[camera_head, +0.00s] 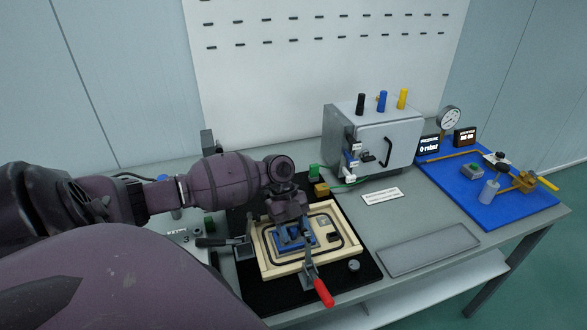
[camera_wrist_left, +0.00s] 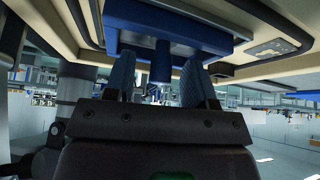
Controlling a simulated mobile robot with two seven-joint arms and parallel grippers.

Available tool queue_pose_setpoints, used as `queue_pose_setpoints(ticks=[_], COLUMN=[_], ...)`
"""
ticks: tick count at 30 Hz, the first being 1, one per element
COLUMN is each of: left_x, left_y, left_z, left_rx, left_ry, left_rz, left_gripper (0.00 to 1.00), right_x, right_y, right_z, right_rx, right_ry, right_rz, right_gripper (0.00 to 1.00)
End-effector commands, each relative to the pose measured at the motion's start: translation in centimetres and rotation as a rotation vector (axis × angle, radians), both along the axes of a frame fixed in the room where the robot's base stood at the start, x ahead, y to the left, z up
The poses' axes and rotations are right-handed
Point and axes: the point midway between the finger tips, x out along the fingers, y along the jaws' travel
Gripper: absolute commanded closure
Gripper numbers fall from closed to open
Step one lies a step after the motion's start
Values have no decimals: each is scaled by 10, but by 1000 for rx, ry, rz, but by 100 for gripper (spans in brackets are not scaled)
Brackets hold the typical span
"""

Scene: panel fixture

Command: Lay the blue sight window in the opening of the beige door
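The beige door (camera_head: 268,266) lies flat on a black mat, with a dark seal line around its face. The blue sight window (camera_head: 303,241) is at the door's opening; it also shows in the wrist view (camera_wrist_left: 180,32). I cannot tell if it sits fully flush. A blue post stands out from the window. My left gripper (camera_head: 290,228) is right over the window, pointing down. In the wrist view its two fingers (camera_wrist_left: 160,82) stand apart on either side of the post, with gaps visible. The gripper hides part of the window. My right gripper is not in view.
A clamp with a red handle (camera_head: 322,291) stands at the door's front edge, and one with a black handle (camera_head: 214,241) at its left. A grey cabinet (camera_head: 398,138) stands behind. A grey tray (camera_head: 422,250) and a blue board (camera_head: 457,184) lie to the right.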

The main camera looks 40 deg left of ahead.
Motion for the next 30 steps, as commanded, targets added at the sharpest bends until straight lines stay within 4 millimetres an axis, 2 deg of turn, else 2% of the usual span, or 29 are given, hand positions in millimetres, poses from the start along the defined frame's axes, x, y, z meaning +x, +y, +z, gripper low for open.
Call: queue_pose_setpoints(ticks=[8, 21, 30], left_x=[1, 12, 15], left_y=[5, 40, 52], left_z=[7, 71, 92], left_rx=[2, 3, 0], left_ry=[-1, -2, 1], left_rz=[0, 1, -1], left_gripper=[50, 50, 50], right_x=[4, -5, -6], right_y=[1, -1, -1], right_z=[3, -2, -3], right_rx=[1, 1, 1], right_ry=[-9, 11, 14], right_rz=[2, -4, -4], right_gripper=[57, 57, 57])
